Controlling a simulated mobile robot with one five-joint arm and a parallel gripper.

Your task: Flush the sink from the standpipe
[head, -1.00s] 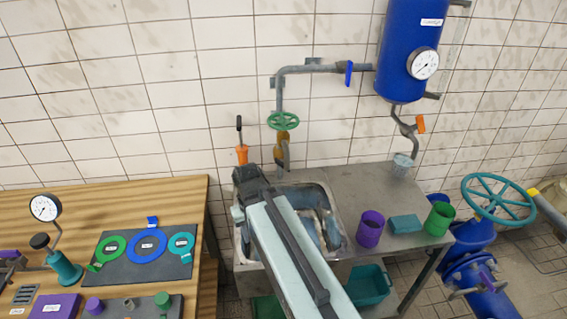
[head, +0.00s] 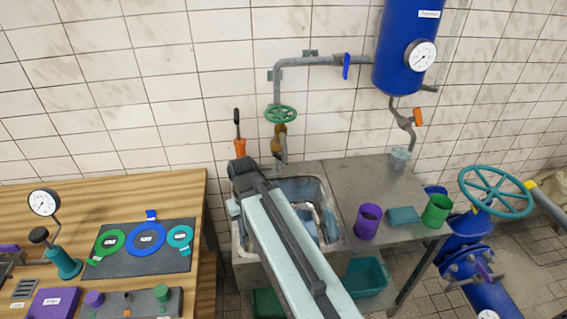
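The steel sink (head: 340,238) is set in a metal bench, and my arm crosses its left part. Its basin shows bluish patches that I cannot make out. The grey standpipe (head: 277,90) comes down the wall above the sink, with a green handwheel (head: 281,114) and a brass-coloured tap (head: 280,137) below it. A blue lever (head: 346,66) hangs down across the horizontal pipe. No water shows at the spout. My arm reaches up from the bottom to the sink's left back corner. Its fingers are hidden or cannot be made out.
A blue tank (head: 406,50) with a gauge hangs on the right. Purple (head: 368,222) and green (head: 437,211) cups and a teal block (head: 403,215) stand on the bench. An orange holder (head: 239,150) with a black handle is behind my arm. A wooden table (head: 180,190) is at left.

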